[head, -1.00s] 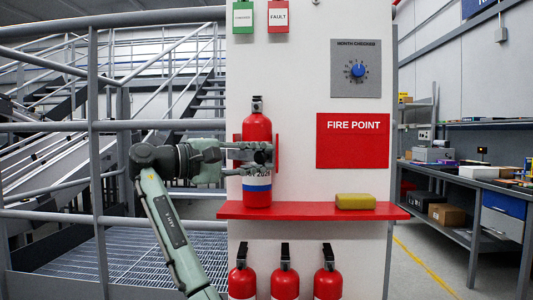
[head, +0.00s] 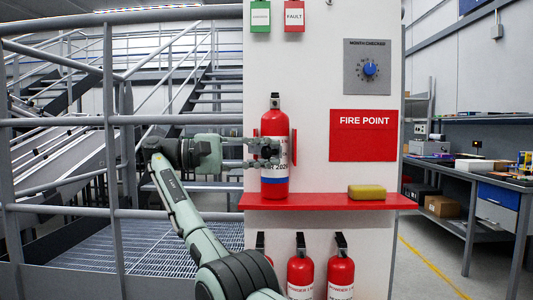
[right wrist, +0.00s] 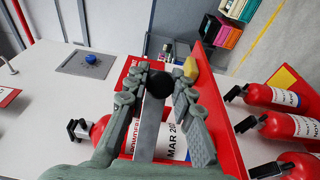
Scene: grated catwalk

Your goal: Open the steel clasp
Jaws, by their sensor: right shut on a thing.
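A red fire extinguisher (head: 275,118) with a black top and a white label stands upright on the red shelf (head: 320,202), between red bracket sides. My right gripper (head: 268,150) reaches in from the left, in front of its middle, and partly hides the label. The clasp is mostly hidden behind my fingers in the head view. The extinguisher also shows beneath the fingers in the wrist view (right wrist: 98,132). My left gripper is out of view.
A yellow sponge-like block (head: 367,192) lies on the shelf right of the extinguisher. Several red extinguishers (head: 300,270) stand below the shelf. A FIRE POINT sign (head: 362,136) and a blue dial (head: 370,69) are on the white panel. Grey railings (head: 110,120) stand left, near my arm.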

